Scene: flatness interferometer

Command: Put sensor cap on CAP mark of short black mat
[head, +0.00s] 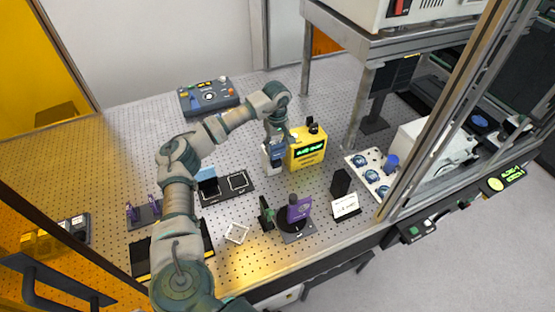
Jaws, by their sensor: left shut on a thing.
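My left gripper (276,147) reaches down at the left side of a yellow device (307,150) with a green display. It is shut on a small white-and-blue piece (268,160) there. The gripper partly hides this piece, and I cannot tell for sure that it is the sensor cap. The short black mat (224,195) lies to the left and nearer, with white outlined squares. Its right square (239,182) looks empty. A light blue and dark piece (207,180) stands at its left part. The mark's lettering is too small to read. My right gripper is not in view.
A purple part on a round black stand (297,219), a dark green piece (267,215), a black block (341,183) and a white card (346,206) stand in front. A white tray of round parts (371,175) is right. A control box (208,96) is behind. Metal frame posts stand right.

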